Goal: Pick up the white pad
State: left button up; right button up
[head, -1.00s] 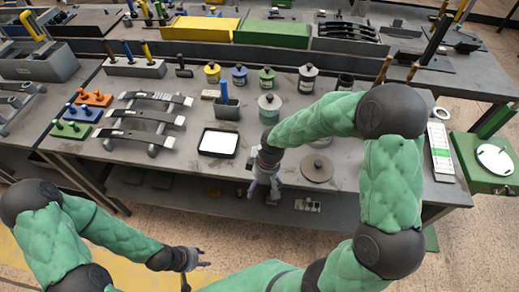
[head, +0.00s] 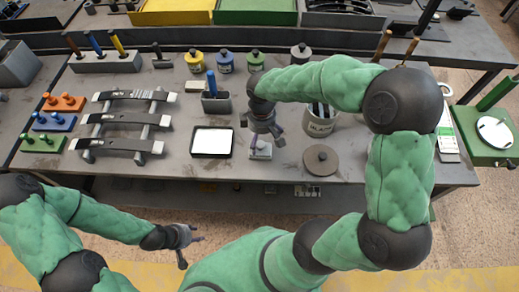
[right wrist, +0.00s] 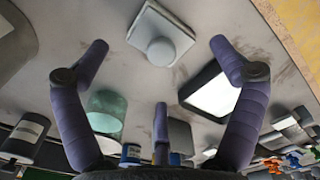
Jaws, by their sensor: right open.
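A small pale square pad with a round knob on top, which looks like the white pad (head: 262,154), lies near the table's front edge, just below my right gripper (head: 264,139). In the right wrist view the pad (right wrist: 180,32) is at the top, beyond the spread purple fingers of the right gripper (right wrist: 155,65), which is open and empty. In the head view the gripper hides part of the pad. My left gripper (head: 190,246) is open and empty in front of the table, low and away from the pad.
A black tray with a white inside (head: 212,141) lies just left of the pad. A round brown disc (head: 320,160) and a large grey container (head: 320,124) are on its right. A grey holder (head: 216,103) and several jars stand behind. Spring racks (head: 125,125) are further left.

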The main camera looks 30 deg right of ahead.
aim_at(260, 144)
jog(key=shift+w+a+f+b, duration=0.1)
jog(key=shift+f+b, duration=0.5)
jog(key=shift+f, duration=1.2)
jog(key=shift+w+f+b, duration=0.1)
jog(key=shift+f+b, duration=0.45)
jog(key=shift+f, duration=1.2)
jog(key=c, duration=1.2)
